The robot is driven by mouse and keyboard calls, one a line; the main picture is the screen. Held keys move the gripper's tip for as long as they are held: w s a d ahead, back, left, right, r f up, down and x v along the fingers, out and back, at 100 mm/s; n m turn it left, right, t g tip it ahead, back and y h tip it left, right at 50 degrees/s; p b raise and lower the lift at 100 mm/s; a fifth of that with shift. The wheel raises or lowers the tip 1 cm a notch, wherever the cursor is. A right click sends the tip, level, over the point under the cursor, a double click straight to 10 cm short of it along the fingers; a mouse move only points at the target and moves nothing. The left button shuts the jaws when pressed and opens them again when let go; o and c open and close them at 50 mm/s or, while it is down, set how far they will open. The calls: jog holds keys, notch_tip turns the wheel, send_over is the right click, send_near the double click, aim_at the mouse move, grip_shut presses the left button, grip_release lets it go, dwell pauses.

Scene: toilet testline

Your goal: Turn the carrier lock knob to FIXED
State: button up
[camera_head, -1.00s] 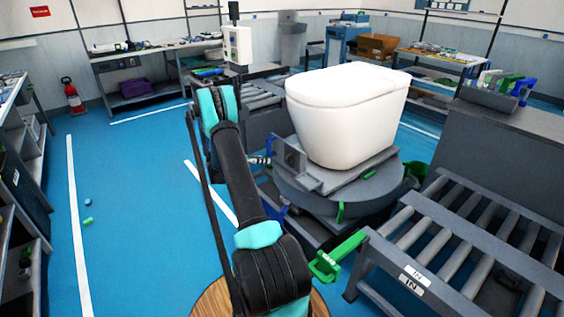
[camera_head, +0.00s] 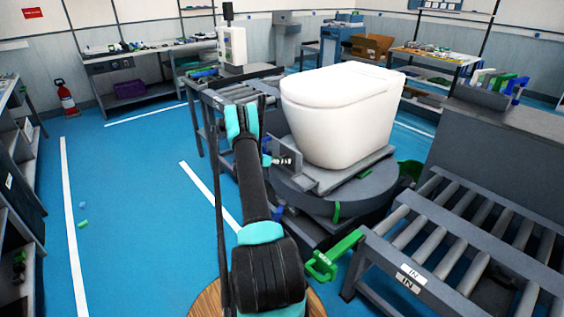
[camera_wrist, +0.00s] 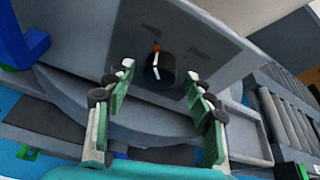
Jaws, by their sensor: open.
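The carrier lock knob (camera_wrist: 158,70) is a round black knob with a white pointer line, on a grey plate (camera_wrist: 185,35) in the wrist view. A small orange mark sits at its top edge. Labels on the plate are too blurred to read. My gripper (camera_wrist: 159,78) is open, with its green-padded fingers on either side of the knob, apart from it as far as I can tell. In the head view my gripper (camera_head: 280,160) is beside the upright plate (camera_head: 288,153) on the carrier. The knob is hidden there.
A white toilet (camera_head: 340,112) stands on the grey round carrier (camera_head: 320,198). A roller conveyor (camera_head: 450,235) with a green handle (camera_head: 335,255) is at the right front. A blue handle (camera_wrist: 25,40) is left in the wrist view. The blue floor at left is mostly clear.

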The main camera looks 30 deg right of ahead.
jog(key=shift+d, duration=0.15)
jog(key=shift+c, duration=0.3)
jog(key=c, duration=1.1)
jog(key=shift+s+f+m+t+h, duration=0.1)
jog(key=shift+m+t+h, duration=0.15)
jog(key=shift+m+t, duration=1.25)
jog(key=shift+s+f+m+t+h, duration=0.15)
jog(key=shift+m+t, duration=0.6)
jog(key=shift+m, duration=1.5)
jog(key=shift+w+m+t+h, duration=0.1)
jog(key=shift+m+t+h, duration=0.2)
jog(key=shift+m+t, duration=1.2)
jog(key=shift+m+g, duration=0.25)
jog(key=shift+m, duration=0.3)
